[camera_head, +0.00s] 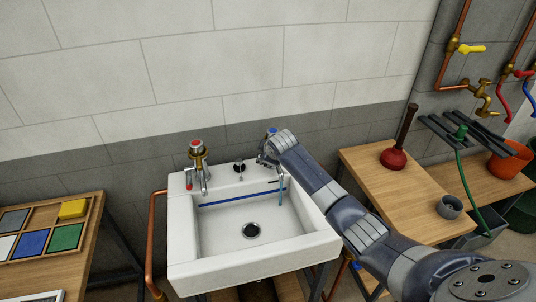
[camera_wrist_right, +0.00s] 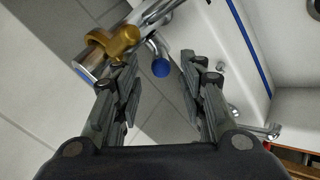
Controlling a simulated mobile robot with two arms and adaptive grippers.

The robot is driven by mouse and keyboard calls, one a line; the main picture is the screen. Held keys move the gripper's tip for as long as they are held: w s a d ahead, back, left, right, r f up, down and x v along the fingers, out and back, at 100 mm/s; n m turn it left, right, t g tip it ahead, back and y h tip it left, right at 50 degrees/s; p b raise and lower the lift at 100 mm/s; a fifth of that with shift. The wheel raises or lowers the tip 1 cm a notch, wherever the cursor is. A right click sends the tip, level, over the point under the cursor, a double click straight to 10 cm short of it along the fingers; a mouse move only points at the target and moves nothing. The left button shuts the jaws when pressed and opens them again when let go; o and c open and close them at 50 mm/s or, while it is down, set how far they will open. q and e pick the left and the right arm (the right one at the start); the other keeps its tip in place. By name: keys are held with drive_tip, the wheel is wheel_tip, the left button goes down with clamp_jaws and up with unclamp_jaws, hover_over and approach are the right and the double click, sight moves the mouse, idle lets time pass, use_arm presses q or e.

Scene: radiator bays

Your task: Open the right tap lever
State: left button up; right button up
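The right tap (camera_head: 271,131) stands at the back right of the white sink (camera_head: 185,240). Its blue top shows in the head view, but my right gripper (camera_head: 266,158) and arm hide much of its body. In the right wrist view the right tap (camera_wrist_right: 118,42) has a brass-coloured part and chrome parts. A round blue tip (camera_wrist_right: 160,68), apparently the lever end, shows between the fingertips. My right gripper (camera_wrist_right: 162,78) is open, with a gap on both sides of the blue tip; I cannot tell its depth. My left gripper is in neither view.
The left tap (camera_head: 198,160) has a red top. A wooden table with a tray of coloured tiles (camera_head: 32,240) stands left. On the right, a wooden bench (camera_head: 371,180) bears a plunger (camera_head: 394,157) and a grey cup (camera_head: 449,206). A copper pipe (camera_head: 153,240) runs beside the sink.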

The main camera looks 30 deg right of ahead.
drive_tip(key=shift+v, duration=0.95)
